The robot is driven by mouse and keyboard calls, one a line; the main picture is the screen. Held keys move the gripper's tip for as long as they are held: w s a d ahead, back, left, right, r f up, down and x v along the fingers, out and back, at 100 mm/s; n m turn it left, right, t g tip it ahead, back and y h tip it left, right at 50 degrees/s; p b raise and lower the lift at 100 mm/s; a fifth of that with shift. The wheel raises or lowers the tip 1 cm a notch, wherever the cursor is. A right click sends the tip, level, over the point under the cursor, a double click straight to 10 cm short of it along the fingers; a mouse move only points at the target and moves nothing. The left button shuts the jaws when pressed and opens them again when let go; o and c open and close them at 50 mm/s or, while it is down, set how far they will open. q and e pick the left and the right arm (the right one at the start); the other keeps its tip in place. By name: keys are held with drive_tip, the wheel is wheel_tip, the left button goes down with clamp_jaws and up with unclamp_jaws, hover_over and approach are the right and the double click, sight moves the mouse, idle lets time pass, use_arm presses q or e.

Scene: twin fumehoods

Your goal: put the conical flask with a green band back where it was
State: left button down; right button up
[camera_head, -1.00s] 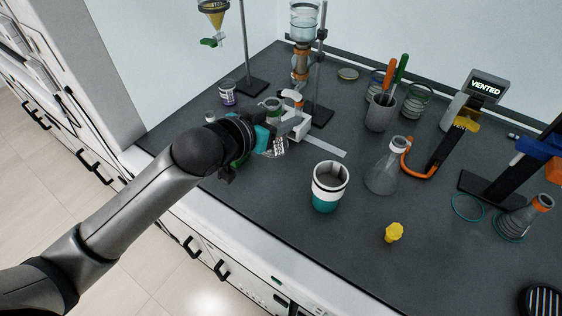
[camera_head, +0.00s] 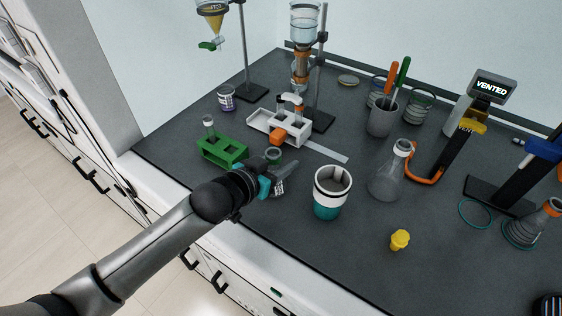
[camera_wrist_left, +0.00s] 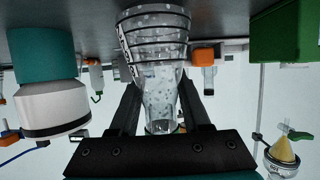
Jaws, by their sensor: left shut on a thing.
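My left gripper (camera_head: 268,178) is shut on the conical flask with a green band, near the bench's front edge. The flask's rim (camera_head: 273,154) shows above the fingers, and its lower body shows just right of them. In the left wrist view, which is upside down, the clear flask (camera_wrist_left: 156,45) with dark markings is between the two fingers (camera_wrist_left: 158,100). The fingers partly hide it, and I cannot tell whether its base touches the bench. My right gripper is not in view.
A white and teal cup (camera_head: 329,204) stands close right of the held flask. A green rack (camera_head: 222,152) is at its left, a white rack (camera_head: 262,122) behind.

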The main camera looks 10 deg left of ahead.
use_arm(q)
drive_tip(key=shift+f, duration=0.2)
drive_tip(key=shift+c, duration=1.8)
unclamp_jaws()
drive_tip(key=shift+r, duration=0.3)
drive_tip(key=shift+s+a, duration=0.15)
drive_tip(key=shift+s, duration=0.15)
drive_tip(key=p+v, duration=0.2)
drive_tip(key=v, duration=0.9)
drive_tip(key=shift+s+r, duration=0.1)
drive_tip(key=shift+s, duration=0.1)
